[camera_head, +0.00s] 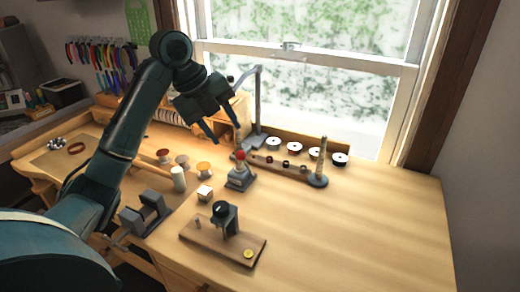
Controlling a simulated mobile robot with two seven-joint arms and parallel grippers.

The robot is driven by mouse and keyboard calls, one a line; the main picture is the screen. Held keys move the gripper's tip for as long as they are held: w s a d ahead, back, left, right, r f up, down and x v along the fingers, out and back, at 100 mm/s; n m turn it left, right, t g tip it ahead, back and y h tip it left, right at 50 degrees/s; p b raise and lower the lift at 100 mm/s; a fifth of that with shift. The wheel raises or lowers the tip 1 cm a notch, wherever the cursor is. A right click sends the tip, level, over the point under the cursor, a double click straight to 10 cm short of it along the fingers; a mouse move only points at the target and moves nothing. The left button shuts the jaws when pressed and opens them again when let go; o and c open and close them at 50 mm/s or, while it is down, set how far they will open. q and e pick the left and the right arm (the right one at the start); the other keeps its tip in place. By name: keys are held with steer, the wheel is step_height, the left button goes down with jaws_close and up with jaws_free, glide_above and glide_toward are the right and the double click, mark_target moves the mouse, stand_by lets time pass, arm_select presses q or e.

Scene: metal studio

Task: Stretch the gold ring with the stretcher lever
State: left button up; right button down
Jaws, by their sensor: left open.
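My left gripper (228,142) is open and empty, fingers pointing down, above the back of the bench. Just below its fingertips is a red ball knob (240,155) on a small grey device (240,179), which looks like the stretcher and its lever. I cannot tell whether a finger touches the knob. A small round gold piece (248,253) lies at the front right of a wooden board (195,240); it may be the gold ring, but it is too small to be sure. A dark-topped fixture (224,217) stands on the same board. My right gripper is not in view.
A tapered upright mandrel (321,165) and several spools (316,153) stand at the back right. A grey vise (145,214) and a wooden mallet (178,179) are left of the board. The bench's right side (370,225) is clear.

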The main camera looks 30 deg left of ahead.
mark_target(246, 163)
arm_select(q)
steer(key=p+x, duration=0.1)
steer(key=x, duration=1.1)
steer(key=shift+f, duration=0.4)
steer(key=shift+d, duration=0.1)
steer(key=shift+c, duration=0.4)
jaws_close()
